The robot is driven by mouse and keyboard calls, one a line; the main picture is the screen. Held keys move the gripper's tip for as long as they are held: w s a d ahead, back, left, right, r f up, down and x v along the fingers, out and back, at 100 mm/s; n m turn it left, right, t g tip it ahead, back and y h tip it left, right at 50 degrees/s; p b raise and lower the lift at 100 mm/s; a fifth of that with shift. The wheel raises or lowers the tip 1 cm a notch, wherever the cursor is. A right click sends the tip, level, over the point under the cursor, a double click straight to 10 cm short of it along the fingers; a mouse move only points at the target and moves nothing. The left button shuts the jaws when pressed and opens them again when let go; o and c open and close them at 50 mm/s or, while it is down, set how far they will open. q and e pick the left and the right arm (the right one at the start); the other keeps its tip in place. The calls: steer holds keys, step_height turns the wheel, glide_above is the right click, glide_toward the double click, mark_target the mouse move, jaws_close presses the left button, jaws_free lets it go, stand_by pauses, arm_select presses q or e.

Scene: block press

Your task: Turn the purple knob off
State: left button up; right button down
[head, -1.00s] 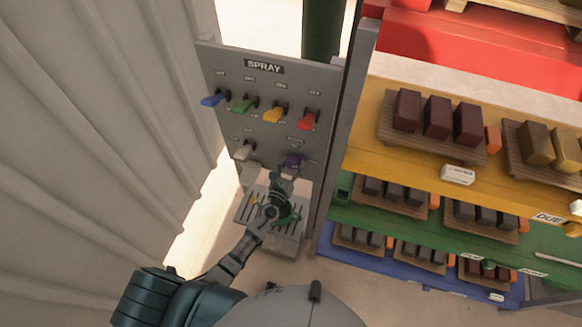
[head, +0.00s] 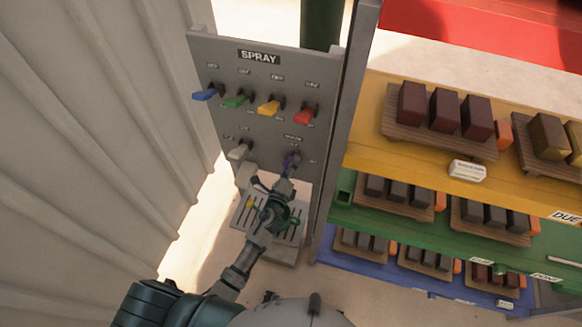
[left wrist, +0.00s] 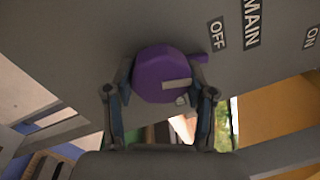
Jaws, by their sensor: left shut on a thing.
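The purple knob (head: 291,160) is on the lower right of the grey SPRAY panel (head: 240,133). My left gripper (head: 284,176) reaches up to it from below and is shut on it, covering part of it. In the left wrist view the round purple knob (left wrist: 152,68) sits between the two fingers of my left gripper (left wrist: 160,92), one on each side. A small purple tab juts from its right side, near the OFF label (left wrist: 217,34). A MAIN label (left wrist: 251,22) and an ON label (left wrist: 311,38) lie farther right. My right gripper is not in view.
Blue (head: 207,94), green (head: 238,100), yellow (head: 269,106) and red (head: 304,115) handles line the panel above, with a white handle (head: 239,151) at lower left. A slotted grey ledge (head: 245,221) lies below. Shelves with blocks (head: 365,150) stand right; a ribbed wall (head: 80,130) stands left.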

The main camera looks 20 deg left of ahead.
arm_select(q)
steer(key=shift+w+a+r+n+b, duration=0.1)
steer(key=shift+r+n+b, duration=0.1)
steer(key=shift+n, duration=0.7)
steer(key=shift+r+n+b, duration=0.15)
steer(key=shift+n+b, duration=0.05)
steer(key=shift+n, duration=0.7)
steer(key=o, duration=1)
steer(key=shift+c, duration=0.2)
steer(key=shift+o, duration=1)
steer(key=shift+w+f, duration=0.1)
steer(key=shift+w, duration=0.05)
steer(key=shift+w+f, duration=0.1)
steer(key=shift+f, duration=0.1)
steer(key=s, duration=1.2)
steer(key=shift+s+a+f, duration=0.15)
steer(key=shift+f, duration=0.3)
